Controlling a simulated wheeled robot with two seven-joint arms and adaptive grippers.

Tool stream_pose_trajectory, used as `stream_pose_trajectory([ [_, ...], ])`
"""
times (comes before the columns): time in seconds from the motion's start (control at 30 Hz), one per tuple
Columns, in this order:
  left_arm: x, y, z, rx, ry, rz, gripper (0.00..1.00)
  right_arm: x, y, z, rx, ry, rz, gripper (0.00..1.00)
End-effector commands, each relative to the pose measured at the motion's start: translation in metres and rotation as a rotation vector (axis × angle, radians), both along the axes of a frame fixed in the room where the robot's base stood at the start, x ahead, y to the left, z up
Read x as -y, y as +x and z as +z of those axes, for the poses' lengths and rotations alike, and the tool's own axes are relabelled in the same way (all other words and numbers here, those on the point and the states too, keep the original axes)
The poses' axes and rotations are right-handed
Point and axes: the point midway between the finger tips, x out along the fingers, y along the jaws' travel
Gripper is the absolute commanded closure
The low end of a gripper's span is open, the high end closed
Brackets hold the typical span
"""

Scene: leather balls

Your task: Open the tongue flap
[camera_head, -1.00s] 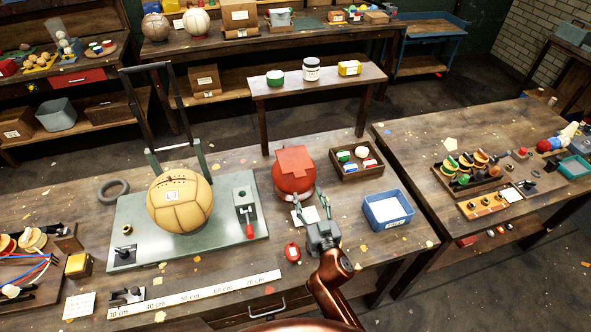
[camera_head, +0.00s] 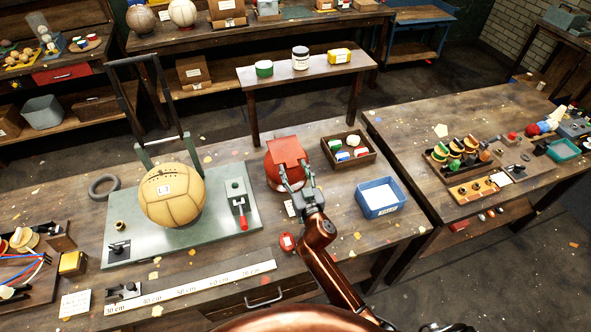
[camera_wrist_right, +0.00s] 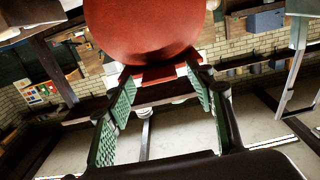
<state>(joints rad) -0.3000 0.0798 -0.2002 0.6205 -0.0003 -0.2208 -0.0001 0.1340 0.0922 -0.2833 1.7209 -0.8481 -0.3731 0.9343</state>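The red ball (camera_head: 273,175) rests on the front bench, with a red flap (camera_head: 287,151) on its upper side. My right gripper (camera_head: 295,181) is at the ball's near right side, close below the flap. In the right wrist view the ball (camera_wrist_right: 150,30) fills the top. A red tab with pale edges (camera_wrist_right: 158,74) lies between the green-padded fingers of the gripper (camera_wrist_right: 160,76). The fingers are spread well apart. Whether their tips touch the tab is hard to tell. My left gripper is not in view.
Left of the red ball, a tan ball (camera_head: 172,200) sits on a green plate (camera_head: 140,252) with a red-handled clamp (camera_head: 238,199). A wooden tray (camera_head: 331,157) and a blue bin (camera_head: 366,206) stand close on the right. A small red item (camera_head: 287,242) lies near my right arm.

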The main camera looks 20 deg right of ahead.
Motion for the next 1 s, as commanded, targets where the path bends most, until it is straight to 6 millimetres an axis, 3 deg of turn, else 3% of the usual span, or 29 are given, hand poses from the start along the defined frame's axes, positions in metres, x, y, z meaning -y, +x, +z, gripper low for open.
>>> stream_pose_trajectory([
  [0.7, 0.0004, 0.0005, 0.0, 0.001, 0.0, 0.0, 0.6, 0.0009, -0.0006, -0.0003, -0.001, 0.0, -0.001, 1.0],
  [1.0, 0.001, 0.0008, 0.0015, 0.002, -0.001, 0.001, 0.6, 0.0028, -0.0005, 0.0006, -0.003, 0.0, -0.002, 1.0],
])
